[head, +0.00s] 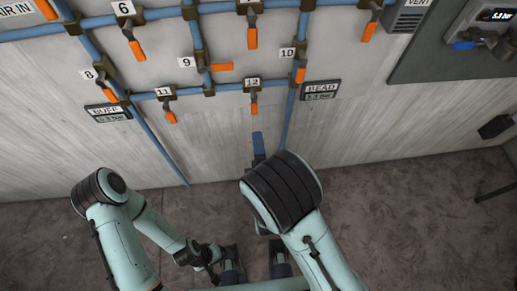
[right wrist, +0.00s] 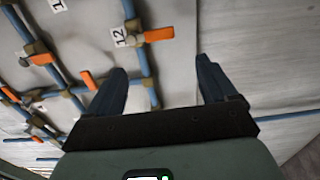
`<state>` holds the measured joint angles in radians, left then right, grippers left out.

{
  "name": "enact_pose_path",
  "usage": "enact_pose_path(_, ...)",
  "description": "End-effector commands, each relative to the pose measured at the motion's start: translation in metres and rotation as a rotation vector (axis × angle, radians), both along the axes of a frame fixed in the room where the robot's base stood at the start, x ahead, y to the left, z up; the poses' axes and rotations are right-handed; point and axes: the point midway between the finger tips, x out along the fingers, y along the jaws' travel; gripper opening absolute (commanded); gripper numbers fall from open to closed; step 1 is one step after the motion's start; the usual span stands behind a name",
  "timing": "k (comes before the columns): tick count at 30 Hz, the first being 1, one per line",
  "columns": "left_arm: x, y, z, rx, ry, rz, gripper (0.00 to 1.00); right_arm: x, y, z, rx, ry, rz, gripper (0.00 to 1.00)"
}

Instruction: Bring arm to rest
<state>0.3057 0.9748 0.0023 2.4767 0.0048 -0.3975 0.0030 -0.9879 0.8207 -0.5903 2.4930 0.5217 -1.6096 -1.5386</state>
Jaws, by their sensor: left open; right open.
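My right gripper (head: 258,145) is raised in front of the wall below valve 12 (head: 254,97); in the head view my own arm hides most of it. In the right wrist view its two blue fingers (right wrist: 160,68) are spread with nothing between them. The orange handle of valve 12 (right wrist: 158,34) shows beyond the fingertips, apart from them. My left gripper (head: 255,262) is low at the bottom of the head view, over the floor, its fingers apart and empty. My right arm partly covers that area.
Blue pipes with several orange-handled valves run across the wall, among them valve 11 (head: 169,107) and valve 10 (head: 299,73). A BEAD sign (head: 320,89) and a BUFF sign (head: 108,112) hang there. A dark panel (head: 450,45) is at upper right.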

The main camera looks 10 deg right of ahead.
Motion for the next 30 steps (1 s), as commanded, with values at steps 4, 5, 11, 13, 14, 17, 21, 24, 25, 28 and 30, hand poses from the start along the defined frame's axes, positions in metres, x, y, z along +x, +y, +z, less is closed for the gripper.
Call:
enact_pose_path(4, 0.000, 0.000, 0.000, 0.000, -0.001, 0.000, 0.85, -0.005, 0.000, 0.000, 0.000, 0.001, 0.001, 0.85)
enact_pose_path(5, 0.000, 0.000, 0.000, 0.000, -0.001, 0.000, 0.85, -0.006, 0.000, 0.000, 0.000, 0.001, 0.001, 0.85)
enact_pose_path(11, 0.000, 0.000, 0.000, 0.000, -0.001, 0.000, 0.85, -0.005, 0.000, 0.000, 0.000, 0.000, 0.000, 0.85)
enact_pose_path(13, 0.000, 0.000, 0.000, 0.000, -0.001, 0.000, 0.85, -0.005, 0.000, 0.000, 0.000, 0.000, 0.000, 0.85)
enact_pose_path(14, 0.000, 0.000, 0.000, 0.000, -0.001, 0.000, 0.85, -0.005, 0.000, 0.000, 0.000, 0.000, 0.000, 0.85)
enact_pose_path(17, 0.000, 0.000, 0.000, 0.000, -0.001, 0.000, 0.85, -0.005, 0.000, 0.000, 0.000, 0.000, 0.000, 0.85)
enact_pose_path(21, 0.000, 0.000, 0.001, 0.000, -0.001, 0.000, 0.85, -0.005, -0.002, -0.004, 0.011, 0.016, -0.003, 0.85)
enact_pose_path(24, 0.001, 0.000, 0.006, -0.001, -0.002, 0.000, 0.85, -0.003, -0.014, -0.025, 0.080, 0.106, -0.024, 0.85)
enact_pose_path(25, 0.001, 0.000, 0.008, -0.001, -0.002, 0.000, 0.85, -0.004, -0.019, -0.036, 0.117, 0.150, -0.036, 0.85)
enact_pose_path(28, 0.003, 0.000, 0.019, -0.001, -0.002, 0.000, 0.85, -0.012, -0.043, -0.085, 0.298, 0.355, -0.111, 0.85)
enact_pose_path(30, 0.004, 0.000, 0.027, -0.001, -0.002, -0.001, 0.85, -0.027, -0.060, -0.123, 0.462, 0.519, -0.199, 0.85)
